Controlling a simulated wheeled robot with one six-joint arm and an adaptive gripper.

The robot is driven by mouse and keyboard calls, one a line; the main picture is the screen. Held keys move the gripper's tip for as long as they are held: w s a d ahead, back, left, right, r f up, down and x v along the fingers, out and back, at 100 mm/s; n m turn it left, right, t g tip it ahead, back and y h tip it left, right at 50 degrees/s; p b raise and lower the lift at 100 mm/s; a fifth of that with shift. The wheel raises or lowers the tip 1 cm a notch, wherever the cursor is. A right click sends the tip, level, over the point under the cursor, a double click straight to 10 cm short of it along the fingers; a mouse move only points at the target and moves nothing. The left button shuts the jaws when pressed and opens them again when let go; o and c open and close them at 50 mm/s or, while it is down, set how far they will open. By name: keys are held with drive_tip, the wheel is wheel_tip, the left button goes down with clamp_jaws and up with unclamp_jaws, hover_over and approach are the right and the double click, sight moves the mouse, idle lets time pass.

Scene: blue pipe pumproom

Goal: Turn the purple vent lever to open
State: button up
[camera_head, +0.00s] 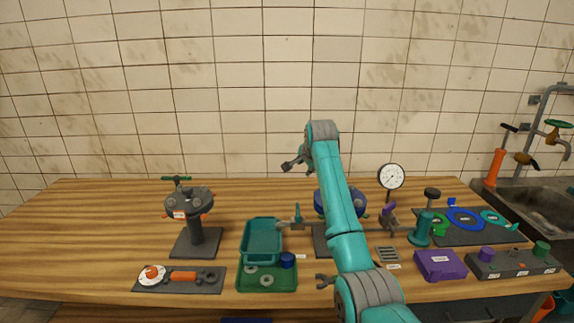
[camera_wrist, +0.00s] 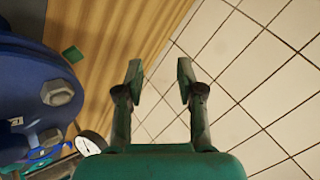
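The purple vent lever (camera_head: 389,209) is small and sits on a grey fitting just below the round gauge, right of my arm in the head view. Its exact angle is hard to tell at this size. I cannot make it out in the wrist view. My gripper (camera_head: 293,163) is raised above the bench, left of my upper arm and well away from the lever. In the wrist view my gripper (camera_wrist: 160,72) is open and empty, its two fingers apart in front of the tiled wall.
A blue pump body (camera_head: 325,203) stands partly behind my arm and fills the left of the wrist view (camera_wrist: 35,90). The white gauge (camera_head: 391,176) rises beside the lever. A teal post (camera_head: 422,228), a purple box (camera_head: 440,264) and a teal bin (camera_head: 262,240) stand nearby.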

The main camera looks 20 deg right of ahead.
drive_tip(key=shift+n+t, duration=0.6)
drive_tip(key=shift+t, duration=0.2)
drive_tip(key=shift+w+a+r, duration=0.1)
drive_tip(key=shift+w+a, duration=0.15)
drive_tip(key=shift+a, duration=0.5)
drive_tip(key=shift+w+a+r, duration=0.15)
drive_tip(key=shift+w+a, duration=0.15)
drive_tip(key=shift+a, duration=0.5)
drive_tip(key=shift+w+a+r, duration=0.1)
drive_tip(key=shift+w+a, duration=0.15)
drive_tip(key=shift+a, duration=0.5)
drive_tip(key=shift+o, duration=0.2)
